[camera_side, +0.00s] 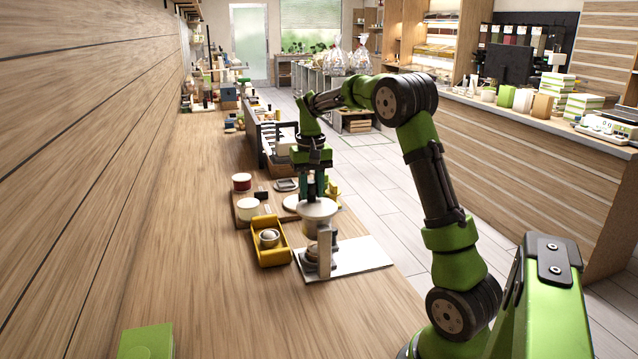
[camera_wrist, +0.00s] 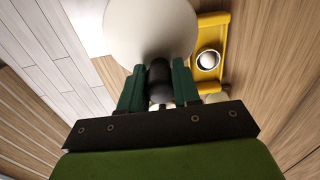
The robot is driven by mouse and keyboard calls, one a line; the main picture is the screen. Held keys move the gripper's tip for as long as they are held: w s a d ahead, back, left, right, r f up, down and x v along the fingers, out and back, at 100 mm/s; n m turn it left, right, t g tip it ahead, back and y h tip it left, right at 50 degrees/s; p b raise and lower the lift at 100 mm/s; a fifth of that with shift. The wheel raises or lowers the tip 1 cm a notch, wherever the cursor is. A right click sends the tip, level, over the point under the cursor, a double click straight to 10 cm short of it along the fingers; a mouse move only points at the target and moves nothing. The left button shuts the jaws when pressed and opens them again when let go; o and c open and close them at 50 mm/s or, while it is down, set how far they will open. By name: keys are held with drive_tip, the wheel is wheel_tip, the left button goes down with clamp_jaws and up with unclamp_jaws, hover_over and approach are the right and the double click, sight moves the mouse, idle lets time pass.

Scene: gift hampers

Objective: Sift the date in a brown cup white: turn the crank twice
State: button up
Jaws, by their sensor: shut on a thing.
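My gripper (camera_side: 316,190) points down over a round cream drum (camera_side: 318,212), which looks like the sifter. In the wrist view its green fingers (camera_wrist: 159,90) are closed on a dark upright knob (camera_wrist: 160,76), apparently the crank's handle, at the edge of the large cream disc (camera_wrist: 150,28). The crank arm itself is hidden. A small brownish cup-like thing (camera_side: 312,253) stands on a white board (camera_side: 352,262), partly behind a grey post (camera_side: 325,250). I cannot see what is in it.
A yellow tray (camera_side: 257,224) holding a small round bowl (camera_side: 269,238) lies to the left; the tray also shows in the wrist view (camera_wrist: 225,60). A red-sided tub (camera_side: 242,182) and a cream tub (camera_side: 248,208) stand behind it.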

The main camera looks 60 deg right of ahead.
drive_tip(key=shift+s+d, duration=0.4)
drive_tip(key=shift+s, duration=0.1)
drive_tip(key=shift+s+d, duration=0.2)
drive_tip(key=shift+s, duration=0.35)
